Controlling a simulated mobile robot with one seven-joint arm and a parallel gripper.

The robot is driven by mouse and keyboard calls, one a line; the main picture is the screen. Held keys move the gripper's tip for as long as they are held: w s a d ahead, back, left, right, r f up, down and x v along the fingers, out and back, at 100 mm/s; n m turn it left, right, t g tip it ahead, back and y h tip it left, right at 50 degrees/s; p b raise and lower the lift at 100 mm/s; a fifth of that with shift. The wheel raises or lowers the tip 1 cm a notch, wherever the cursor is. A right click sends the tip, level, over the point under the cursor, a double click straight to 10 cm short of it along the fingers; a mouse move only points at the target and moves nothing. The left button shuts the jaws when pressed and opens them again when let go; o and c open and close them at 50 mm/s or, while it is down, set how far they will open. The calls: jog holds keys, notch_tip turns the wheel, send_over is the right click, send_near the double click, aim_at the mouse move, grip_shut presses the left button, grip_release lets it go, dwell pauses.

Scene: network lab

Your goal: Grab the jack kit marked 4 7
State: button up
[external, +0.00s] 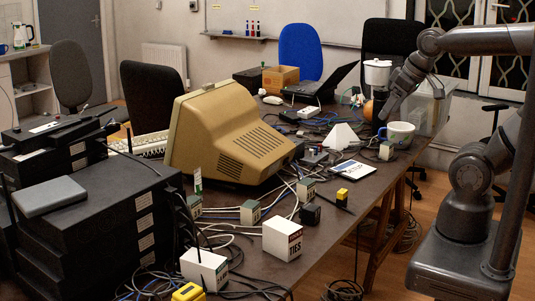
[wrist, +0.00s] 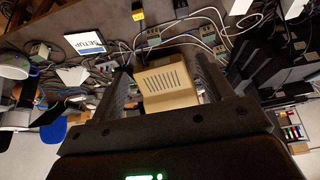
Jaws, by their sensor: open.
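Several small grey-green boxes that look like jack kits stand on the table. In the external view, one is beside the monitor's front corner (external: 250,212), one is right of it (external: 306,190), one is at the left (external: 194,206) and one is near the mug (external: 386,150). Similar boxes show in the wrist view near the top middle (wrist: 153,37) and at the left (wrist: 40,50). Their markings are too small to read, so I cannot tell which is 4 7. My gripper (external: 384,112) is open and empty above the table's far right part. Its fingers (wrist: 162,66) frame the monitor in the wrist view.
A beige monitor (external: 222,130) stands mid-table. Loose cables run among the boxes. A white TIES box (external: 282,240), a SETUP card (external: 352,170), a white pyramid (external: 343,136) and a mug (external: 401,133) stand around. Black equipment (external: 90,230) is stacked at left.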

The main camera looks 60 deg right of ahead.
jog(key=w+d+r+g, duration=0.2)
jog(key=w+d, duration=0.7)
jog(key=w, duration=0.2)
jog(key=g, duration=0.4)
send_over(387, 143)
jog(key=a, duration=0.1)
jog(key=shift+m, duration=0.3)
notch_tip(387, 143, down, 24)
jog(key=shift+s+a+f, duration=0.1)
jog(key=shift+s, duration=0.05)
jog(key=shift+s+d+f, duration=0.1)
jog(key=shift+d+f, duration=0.1)
jog(key=shift+f, duration=0.4)
notch_tip(387, 143, down, 4)
jog(key=shift+r, duration=0.1)
jog(key=shift+d+f, duration=0.15)
jog(key=shift+f, duration=1.35)
jog(key=shift+d+f, duration=0.1)
jog(key=shift+f, duration=1.4)
jog(key=shift+c, duration=0.5)
